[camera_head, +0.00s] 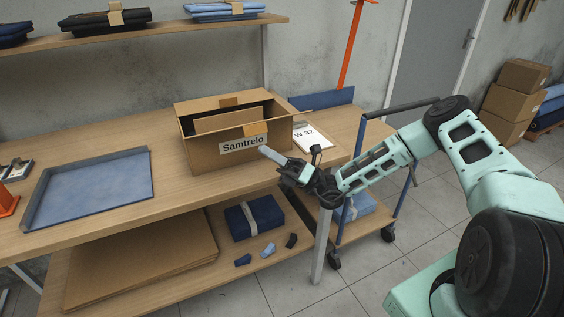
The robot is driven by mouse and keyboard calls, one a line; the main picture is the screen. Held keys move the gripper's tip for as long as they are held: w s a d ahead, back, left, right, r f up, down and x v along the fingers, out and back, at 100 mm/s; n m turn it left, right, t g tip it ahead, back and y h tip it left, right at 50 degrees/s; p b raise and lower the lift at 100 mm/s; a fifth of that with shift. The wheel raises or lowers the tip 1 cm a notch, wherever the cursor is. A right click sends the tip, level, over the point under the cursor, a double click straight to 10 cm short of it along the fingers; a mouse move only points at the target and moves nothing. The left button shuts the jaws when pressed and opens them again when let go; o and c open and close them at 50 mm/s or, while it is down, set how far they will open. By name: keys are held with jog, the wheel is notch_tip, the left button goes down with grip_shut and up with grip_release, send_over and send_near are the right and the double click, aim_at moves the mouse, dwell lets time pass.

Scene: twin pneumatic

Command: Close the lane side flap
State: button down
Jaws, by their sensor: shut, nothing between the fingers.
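Darker tan tabs show at the back edge (228,101) and the front edge (255,130). I cannot tell which flap is the lane side one. My gripper (268,152) is shut and empty, just in front of the box's front right corner, level with the label. Whether it touches the box is unclear.
A blue tray (95,190) lies on the table to the left. A "W 32" card (313,137) lies right of the box. A blue-framed cart (365,222) stands at the right, below my arm. A shelf (150,35) with folded clothes hangs above.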

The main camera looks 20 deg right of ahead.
jog(key=shift+w+r, duration=0.3)
jog(key=shift+r, duration=0.2)
jog(key=shift+w+r, duration=0.25)
jog(key=shift+r, duration=0.2)
